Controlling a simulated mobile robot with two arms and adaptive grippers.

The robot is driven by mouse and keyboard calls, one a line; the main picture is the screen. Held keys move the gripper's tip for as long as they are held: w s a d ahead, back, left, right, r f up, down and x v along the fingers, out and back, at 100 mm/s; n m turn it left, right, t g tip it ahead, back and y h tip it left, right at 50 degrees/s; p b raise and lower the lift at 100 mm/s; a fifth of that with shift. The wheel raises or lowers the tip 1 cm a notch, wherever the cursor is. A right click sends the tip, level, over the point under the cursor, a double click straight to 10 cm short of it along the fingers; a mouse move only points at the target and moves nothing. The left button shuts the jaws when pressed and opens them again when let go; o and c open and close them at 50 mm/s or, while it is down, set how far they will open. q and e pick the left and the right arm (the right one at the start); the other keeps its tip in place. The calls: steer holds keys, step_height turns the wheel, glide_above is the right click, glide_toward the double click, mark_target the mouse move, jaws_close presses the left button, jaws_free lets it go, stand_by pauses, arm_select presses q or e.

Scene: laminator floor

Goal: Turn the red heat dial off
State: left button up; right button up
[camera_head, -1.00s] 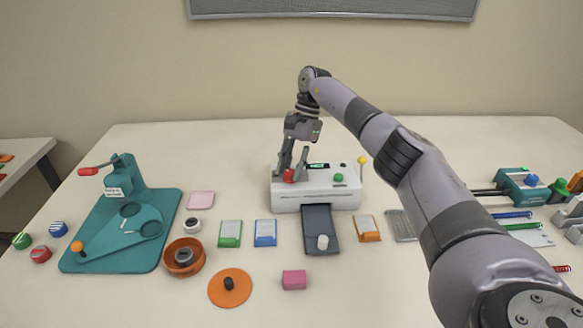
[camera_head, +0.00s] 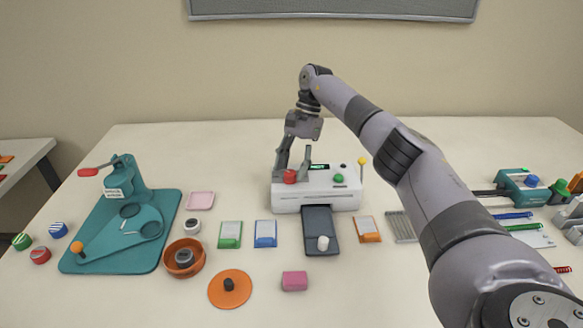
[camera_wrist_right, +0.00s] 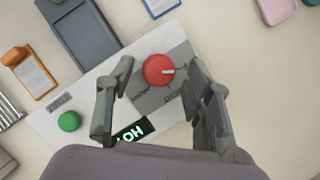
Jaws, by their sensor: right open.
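The red heat dial (camera_head: 290,176) is on the left part of the white laminator (camera_head: 325,200). In the right wrist view the red dial (camera_wrist_right: 158,70) shows a pale pointer mark toward the right of the picture. My right gripper (camera_head: 292,172) is at the dial from above, and its open fingers stand on either side of it. In the wrist view, clear gaps show between the dial and both fingers (camera_wrist_right: 160,82). A lit display (camera_wrist_right: 132,131) reads "HOT". My left gripper is not in view.
A green knob (camera_head: 338,178) and a yellow-topped lever (camera_head: 362,161) are on the laminator's right side. A dark tray (camera_head: 318,220) extends from its front. A teal press (camera_head: 127,220) stands left. Several small cards lie in front.

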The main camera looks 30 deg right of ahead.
steer(key=v, duration=0.6)
steer(key=shift+d+r, duration=0.2)
steer(key=shift+r, duration=0.15)
